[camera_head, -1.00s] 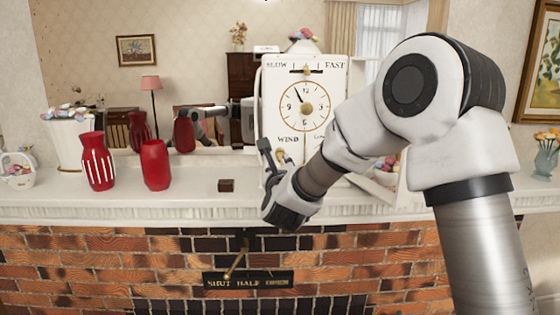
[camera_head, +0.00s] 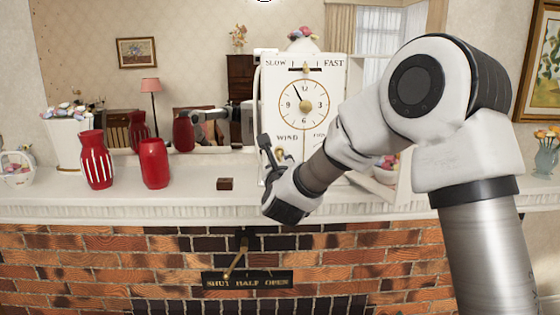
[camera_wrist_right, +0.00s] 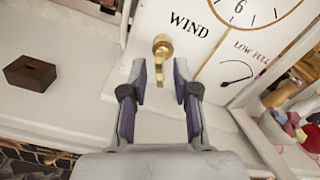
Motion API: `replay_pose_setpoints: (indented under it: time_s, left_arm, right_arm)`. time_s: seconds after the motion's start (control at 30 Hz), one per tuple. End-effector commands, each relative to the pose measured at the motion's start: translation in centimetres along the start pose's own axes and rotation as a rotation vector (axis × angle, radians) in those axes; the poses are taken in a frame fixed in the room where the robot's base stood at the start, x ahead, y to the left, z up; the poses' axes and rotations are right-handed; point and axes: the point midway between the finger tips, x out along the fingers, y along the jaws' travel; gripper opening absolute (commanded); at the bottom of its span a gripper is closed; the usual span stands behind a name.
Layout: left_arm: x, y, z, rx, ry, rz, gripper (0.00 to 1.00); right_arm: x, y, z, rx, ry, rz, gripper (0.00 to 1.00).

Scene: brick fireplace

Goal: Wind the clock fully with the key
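The white clock (camera_head: 333,88) stands upright on the mantel, its round dial above the words WIND and LOW FULL. A brass key (camera_wrist_right: 162,46) sticks out of the clock face beside the word WIND in the right wrist view. My right gripper (camera_wrist_right: 159,72) is open, with one finger on each side below the key and the key's end showing just beyond the fingertips. Contact cannot be told. In the head view my right gripper (camera_head: 272,150) is at the clock's lower left, and the key is not clear there. A LOW-FULL gauge (camera_wrist_right: 237,72) shows right of the key. My left gripper is not in view.
A small brown slotted block (camera_head: 225,184) lies on the mantel (camera_head: 200,200) left of the clock. Two red vases (camera_head: 96,160) (camera_head: 154,163) stand further left. A white shelf (camera_head: 380,190) with colourful items stands right of the clock. A mirror is behind.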

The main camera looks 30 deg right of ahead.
Motion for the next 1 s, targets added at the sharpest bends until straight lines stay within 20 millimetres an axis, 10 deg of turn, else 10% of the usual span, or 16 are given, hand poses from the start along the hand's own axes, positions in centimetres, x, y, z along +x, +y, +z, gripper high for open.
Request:
replay_pose_setpoints:
  time_s: [0.7, 0.8, 1.0]
  left_arm:
    - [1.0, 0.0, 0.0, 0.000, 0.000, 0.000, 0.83]
    - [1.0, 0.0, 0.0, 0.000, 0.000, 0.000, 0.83]
    - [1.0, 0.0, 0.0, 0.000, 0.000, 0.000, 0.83]
  right_arm:
    - [0.0, -0.1, 0.1, 0.000, 0.000, 0.000, 0.30]
    - [0.0, -0.1, 0.1, 0.000, 0.000, 0.000, 0.01]
    - [0.0, -0.1, 0.0, 0.000, 0.000, 0.000, 0.00]
